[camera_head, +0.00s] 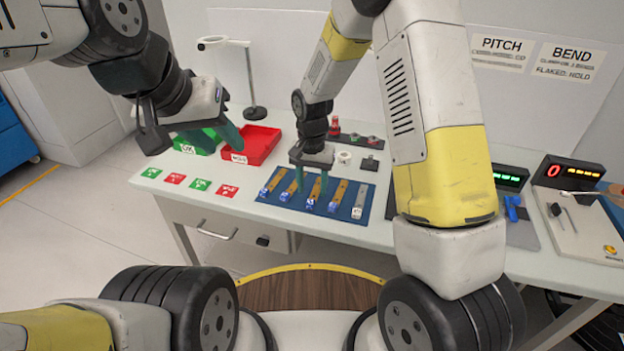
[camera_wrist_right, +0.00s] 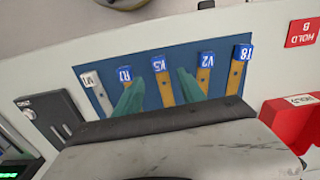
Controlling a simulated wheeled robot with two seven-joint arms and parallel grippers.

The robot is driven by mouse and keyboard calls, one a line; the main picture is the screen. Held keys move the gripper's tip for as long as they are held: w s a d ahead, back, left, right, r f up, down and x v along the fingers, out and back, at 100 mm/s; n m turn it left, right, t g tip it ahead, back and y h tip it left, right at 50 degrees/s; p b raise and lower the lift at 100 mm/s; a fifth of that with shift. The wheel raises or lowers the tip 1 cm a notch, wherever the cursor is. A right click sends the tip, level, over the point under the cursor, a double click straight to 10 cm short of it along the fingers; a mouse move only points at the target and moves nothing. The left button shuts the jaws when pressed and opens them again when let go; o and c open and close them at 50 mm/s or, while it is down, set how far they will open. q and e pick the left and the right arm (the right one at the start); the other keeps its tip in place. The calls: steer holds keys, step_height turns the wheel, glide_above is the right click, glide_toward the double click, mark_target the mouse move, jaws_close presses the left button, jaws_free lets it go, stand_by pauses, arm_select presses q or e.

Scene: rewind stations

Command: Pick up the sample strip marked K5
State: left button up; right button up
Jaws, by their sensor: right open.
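The K5 strip (camera_wrist_right: 166,93) is a yellow-brown strip with a blue end label, the middle one of the row on the blue mat (camera_head: 377,191). In the head view it is the middle strip too, its blue label (camera_head: 310,203) at the near end. My right gripper (camera_head: 311,181) is open above the mat and points down. In the right wrist view its green fingers (camera_wrist_right: 160,92) are apart, one to each side of K5, and hold nothing. How far they are above the strip is hard to tell. My left gripper (camera_head: 222,133) is near the trays; its opening is unclear.
V2 (camera_wrist_right: 206,60) and R-marked (camera_wrist_right: 125,74) strips flank K5 closely; T8 (camera_wrist_right: 244,52) and a grey strip (camera_wrist_right: 91,80) lie at the row ends. A red tray (camera_head: 265,141) and green tray (camera_head: 188,145) stand left. Coloured cards (camera_head: 200,184) lie in front of them.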

mark_target(311, 199)
steer(key=shift+a+f, duration=0.1)
steer(key=shift+f, duration=1.9)
jaws_close()
steer(key=shift+r, duration=0.15)
